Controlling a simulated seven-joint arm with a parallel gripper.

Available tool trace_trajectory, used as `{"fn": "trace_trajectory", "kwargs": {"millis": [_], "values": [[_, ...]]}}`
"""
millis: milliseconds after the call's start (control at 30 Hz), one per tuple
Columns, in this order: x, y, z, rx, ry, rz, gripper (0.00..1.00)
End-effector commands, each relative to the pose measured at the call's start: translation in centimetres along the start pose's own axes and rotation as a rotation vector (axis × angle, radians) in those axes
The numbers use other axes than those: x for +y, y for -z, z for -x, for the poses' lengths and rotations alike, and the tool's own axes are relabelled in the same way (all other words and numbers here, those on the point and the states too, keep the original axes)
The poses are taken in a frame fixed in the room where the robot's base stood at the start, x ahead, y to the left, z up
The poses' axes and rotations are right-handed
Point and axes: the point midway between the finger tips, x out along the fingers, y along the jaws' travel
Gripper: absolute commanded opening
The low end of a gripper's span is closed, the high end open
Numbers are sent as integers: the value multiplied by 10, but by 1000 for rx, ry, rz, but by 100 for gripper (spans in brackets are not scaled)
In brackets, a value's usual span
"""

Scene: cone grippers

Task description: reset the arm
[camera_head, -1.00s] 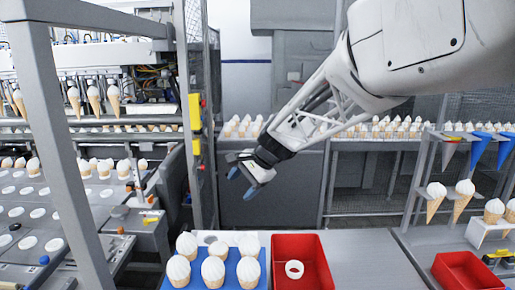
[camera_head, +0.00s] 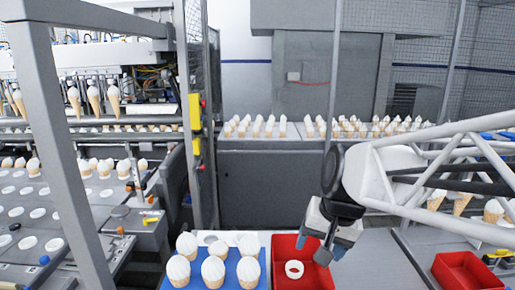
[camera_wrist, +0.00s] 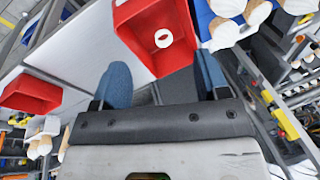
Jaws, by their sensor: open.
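My gripper (camera_head: 322,243) is at the right side of the red bin in the head view, above the grey table. Its two blue fingertips stand apart with nothing between them. In the wrist view my gripper (camera_wrist: 162,84) also shows spread and empty, with the red bin (camera_wrist: 146,55) beyond it. The red bin also shows in the head view (camera_head: 283,244), with a white ring (camera_head: 294,269) inside it.
A blue tray (camera_head: 198,279) of several ice cream cones stands left of the bin. A second red bin (camera_head: 466,272) is at the far right. More cones stand on the back counter (camera_head: 250,145). A grey post (camera_head: 60,150) rises at the left.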

Motion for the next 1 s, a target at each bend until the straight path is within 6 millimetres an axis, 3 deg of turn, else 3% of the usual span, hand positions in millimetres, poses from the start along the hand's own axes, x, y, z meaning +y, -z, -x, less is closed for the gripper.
{"fn": "trace_trajectory", "kwargs": {"millis": [300,500,1000], "values": [[59,-64,3,47,-125,153,68],[82,-90,1,61,-181,217,68],[90,-98,-1,63,-202,242,68]]}}
